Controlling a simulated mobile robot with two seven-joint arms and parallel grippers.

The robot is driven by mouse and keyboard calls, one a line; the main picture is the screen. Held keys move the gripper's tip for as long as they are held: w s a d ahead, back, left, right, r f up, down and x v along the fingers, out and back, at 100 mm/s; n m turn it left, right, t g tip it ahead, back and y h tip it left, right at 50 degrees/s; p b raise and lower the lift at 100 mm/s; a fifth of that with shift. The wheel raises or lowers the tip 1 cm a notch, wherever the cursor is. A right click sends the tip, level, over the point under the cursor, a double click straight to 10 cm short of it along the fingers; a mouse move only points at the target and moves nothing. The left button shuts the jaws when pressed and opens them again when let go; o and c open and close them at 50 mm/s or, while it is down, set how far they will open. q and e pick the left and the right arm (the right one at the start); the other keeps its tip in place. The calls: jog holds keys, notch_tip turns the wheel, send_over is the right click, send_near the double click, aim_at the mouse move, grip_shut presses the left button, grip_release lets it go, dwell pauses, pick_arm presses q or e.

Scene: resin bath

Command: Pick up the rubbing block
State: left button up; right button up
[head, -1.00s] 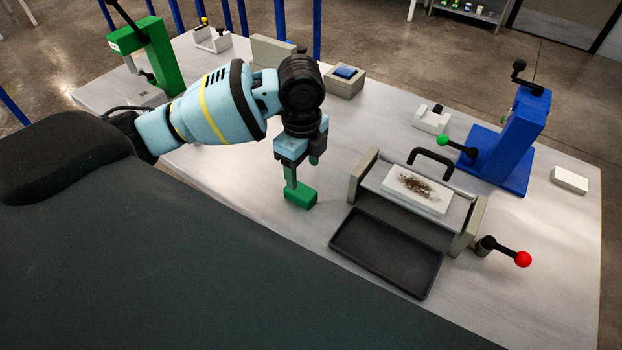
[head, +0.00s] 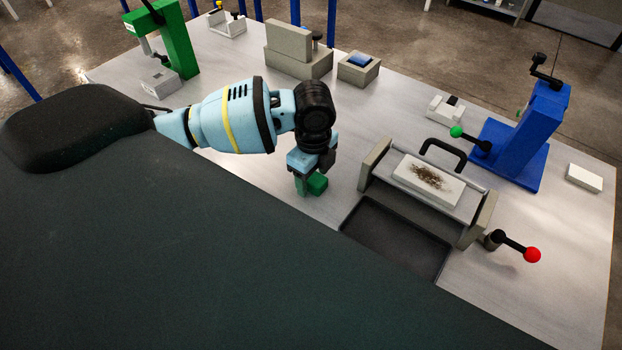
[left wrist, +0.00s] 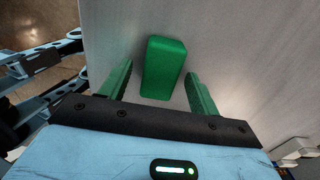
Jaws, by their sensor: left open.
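The rubbing block, which I take to be the green block (head: 318,184), lies on the pale table, left of the black tray. It also shows in the left wrist view (left wrist: 164,64), upper middle. My left gripper (head: 303,186) points down at the block. In the left wrist view my left gripper (left wrist: 160,74) is open, with one green finger on each side of the block's near part and gaps between. The block's far end reaches beyond the fingertips. Part of the block is hidden by the gripper in the head view. My right gripper is not in view.
A black tray (head: 388,246) lies right of the block, before a grey frame holding a stained white slab (head: 429,180). A red-knobbed lever (head: 516,246) and blue press (head: 520,140) stand further right. A green press (head: 178,38) and grey boxes (head: 298,62) stand at the back.

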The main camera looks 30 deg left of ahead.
aim_at(313, 176)
pick_arm(q)
jog(key=shift+f, duration=0.3)
jog(key=shift+c, duration=0.4)
jog(key=c, duration=1)
jog(key=shift+r, duration=0.15)
jog(key=shift+r, duration=0.6)
notch_tip(313, 176, up, 2)
jog(key=shift+r, duration=0.2)
jog(key=s+d+r, duration=0.1)
jog(key=s, duration=1.5)
jog(key=shift+d, duration=0.2)
